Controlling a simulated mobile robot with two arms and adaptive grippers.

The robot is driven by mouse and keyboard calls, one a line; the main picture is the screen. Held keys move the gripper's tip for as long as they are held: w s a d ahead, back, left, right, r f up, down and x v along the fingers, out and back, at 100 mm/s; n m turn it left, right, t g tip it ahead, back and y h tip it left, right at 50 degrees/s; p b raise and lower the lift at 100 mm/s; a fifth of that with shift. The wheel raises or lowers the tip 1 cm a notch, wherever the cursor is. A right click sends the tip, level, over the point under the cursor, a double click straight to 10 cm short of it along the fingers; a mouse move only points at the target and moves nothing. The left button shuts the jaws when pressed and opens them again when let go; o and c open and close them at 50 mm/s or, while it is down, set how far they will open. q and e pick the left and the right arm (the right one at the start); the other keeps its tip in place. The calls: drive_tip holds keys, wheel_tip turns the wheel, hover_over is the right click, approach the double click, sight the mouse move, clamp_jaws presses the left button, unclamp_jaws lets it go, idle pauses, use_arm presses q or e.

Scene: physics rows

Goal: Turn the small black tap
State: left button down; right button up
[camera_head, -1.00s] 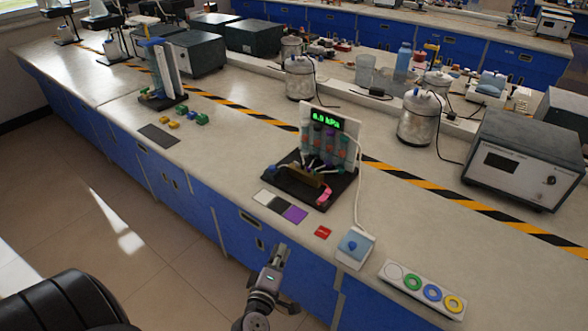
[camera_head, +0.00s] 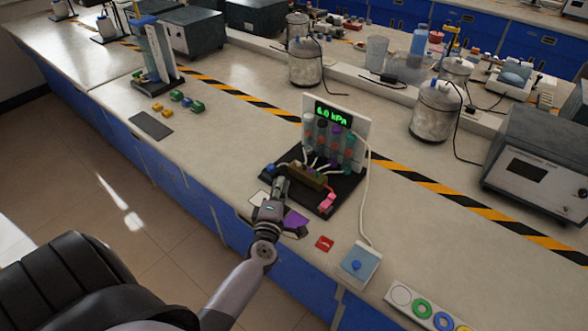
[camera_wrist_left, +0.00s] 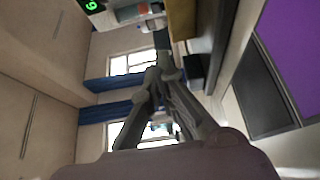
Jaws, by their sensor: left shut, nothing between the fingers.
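The tubing rig (camera_head: 325,198) stands on a black base, with a brown block (camera_head: 305,176), upright tubes and a green kPa display. I cannot clearly make out the small black tap; my left gripper hides part of the block's front left. My left gripper (camera_head: 280,183) is shut and empty, its fingertips close to the left end of the block. In the left wrist view the closed fingers (camera_wrist_left: 155,76) point toward the rig, with a brown face (camera_wrist_left: 181,18) just beyond and a small dark part (camera_wrist_left: 193,72) to their right. Contact cannot be told. My right gripper is out of view.
White, black and purple (camera_head: 296,221) squares lie under and beside my left wrist. A red tag (camera_head: 324,243), a box with a blue knob (camera_head: 358,264) and a plate of coloured rings (camera_head: 421,308) lie to the right. Open bench lies left.

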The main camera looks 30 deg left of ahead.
sight(296, 161)
use_arm(q)
drive_tip(key=x, duration=0.4)
drive_tip(key=shift+d, duration=0.1)
drive_tip(key=shift+w+d, duration=0.25)
drive_tip(key=shift+w, duration=0.3)
drive_tip(key=shift+w+d, duration=0.25)
drive_tip(key=shift+w, duration=0.3)
drive_tip(key=shift+w+d, duration=0.15)
drive_tip(key=shift+w, duration=0.15)
drive_tip(key=shift+w+d+f, duration=0.1)
drive_tip(key=shift+w, duration=0.1)
drive_tip(key=shift+w+m+h, duration=0.2)
drive_tip(key=shift+m+h, duration=0.2)
drive_tip(key=shift+h, duration=0.2)
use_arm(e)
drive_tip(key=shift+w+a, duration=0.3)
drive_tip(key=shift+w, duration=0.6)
use_arm(q)
drive_tip(key=shift+t, duration=0.3)
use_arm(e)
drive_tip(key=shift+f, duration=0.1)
